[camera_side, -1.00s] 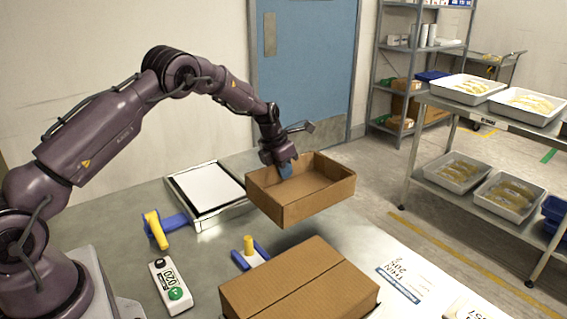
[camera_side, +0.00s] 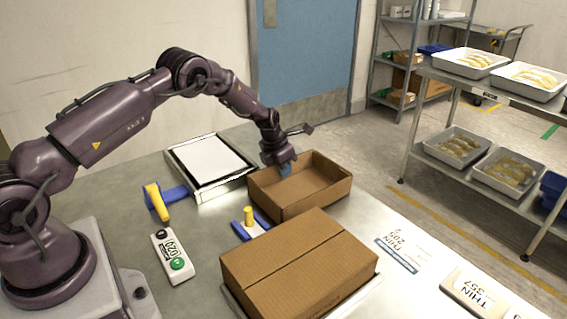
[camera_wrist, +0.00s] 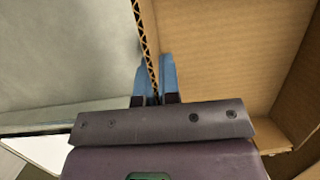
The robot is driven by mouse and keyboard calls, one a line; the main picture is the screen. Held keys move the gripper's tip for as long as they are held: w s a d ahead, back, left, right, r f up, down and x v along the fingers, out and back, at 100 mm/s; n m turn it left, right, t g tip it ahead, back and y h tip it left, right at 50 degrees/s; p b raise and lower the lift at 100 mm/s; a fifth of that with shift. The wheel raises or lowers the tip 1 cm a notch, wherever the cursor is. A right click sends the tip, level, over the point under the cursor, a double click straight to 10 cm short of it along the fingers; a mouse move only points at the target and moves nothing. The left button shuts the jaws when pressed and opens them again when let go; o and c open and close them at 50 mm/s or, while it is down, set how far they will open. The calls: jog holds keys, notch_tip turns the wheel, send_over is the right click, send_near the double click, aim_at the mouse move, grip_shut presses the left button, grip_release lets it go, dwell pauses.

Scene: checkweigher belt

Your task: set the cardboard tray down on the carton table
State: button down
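The cardboard tray (camera_side: 318,201) is open-topped, brown and level in the side view. It is at or very near the surface of the grey metal table (camera_side: 105,215); I cannot tell for sure whether its underside touches. In the wrist view, the blue fingers (camera_wrist: 156,80) stand on either side of the thin corrugated wall (camera_wrist: 143,28). The tray's empty inside (camera_wrist: 230,50) is to their right. I take the metal table to be the carton table; no label shows.
A closed carton (camera_side: 300,262) lies just in front of the tray. A framed white panel (camera_side: 210,160) is behind left. A yellow-handled tool (camera_side: 156,200), a button box (camera_side: 172,257) and a blue-yellow piece (camera_side: 249,223) are left.

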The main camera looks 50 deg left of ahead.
jog(key=shift+f, duration=0.1)
jog(key=c, duration=1.3)
grip_release()
jog(key=shift+o, duration=0.2)
jog(key=v, duration=1.3)
